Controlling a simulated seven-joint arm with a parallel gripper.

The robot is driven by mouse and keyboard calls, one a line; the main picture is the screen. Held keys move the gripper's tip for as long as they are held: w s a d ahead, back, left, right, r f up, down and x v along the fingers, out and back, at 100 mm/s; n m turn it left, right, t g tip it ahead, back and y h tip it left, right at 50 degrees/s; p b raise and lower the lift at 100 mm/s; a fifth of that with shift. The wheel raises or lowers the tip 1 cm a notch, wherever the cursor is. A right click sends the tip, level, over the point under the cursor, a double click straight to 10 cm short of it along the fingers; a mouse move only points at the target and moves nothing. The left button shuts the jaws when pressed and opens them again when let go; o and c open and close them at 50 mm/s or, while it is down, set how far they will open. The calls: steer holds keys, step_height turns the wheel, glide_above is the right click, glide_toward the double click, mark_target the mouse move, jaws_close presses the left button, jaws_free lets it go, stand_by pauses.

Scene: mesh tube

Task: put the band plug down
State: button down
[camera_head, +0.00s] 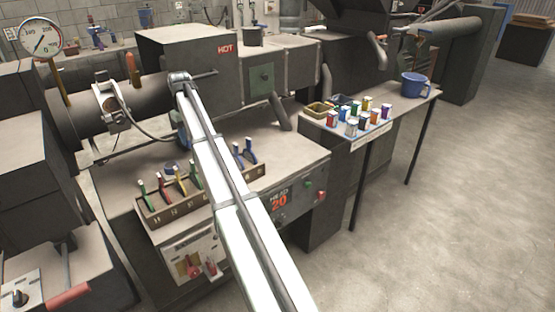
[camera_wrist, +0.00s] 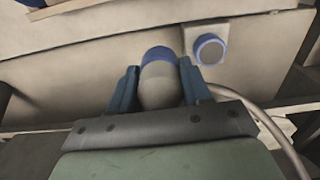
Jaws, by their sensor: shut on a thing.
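In the wrist view, the band plug (camera_wrist: 158,88) is a rounded grey piece with a blue band at its far end. My gripper (camera_wrist: 157,82) is shut on it, one blue-grey finger on each side. A round, blue-rimmed piece with a grey face (camera_wrist: 209,49) sits on a pale plate just to the right, apart from the plug. In the head view, my gripper (camera_head: 183,138) is low over the back of the bench top, mostly hidden by my white arm. The held plug cannot be made out there. Whether its hidden end touches anything cannot be told.
A rack (camera_head: 160,212) with several coloured-handled tools stands at the bench front. A dark barrel (camera_head: 70,117) with a clamp and cable lies behind left, beside a box marked HOT (camera_head: 190,55).

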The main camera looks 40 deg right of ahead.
steer(key=s+d+r, duration=0.2)
steer(key=s+d, duration=0.4)
steer(key=d, duration=0.4)
steer(key=s+d+r, duration=0.2)
steer(key=s+d, duration=0.4)
steer(key=d, duration=0.3)
steer(key=s+d+f, duration=0.5)
steer(key=s+d, duration=0.2)
steer(key=s, duration=0.2)
steer(key=f, duration=0.9)
steer(key=shift+w+d+f, duration=0.1)
steer(key=shift+w+f, duration=0.1)
steer(key=shift+f, duration=0.1)
steer(key=shift+f, duration=0.6)
steer(key=c, duration=0.5)
jaws_free()
step_height(320, 180, up, 13)
steer(key=shift+r, duration=0.15)
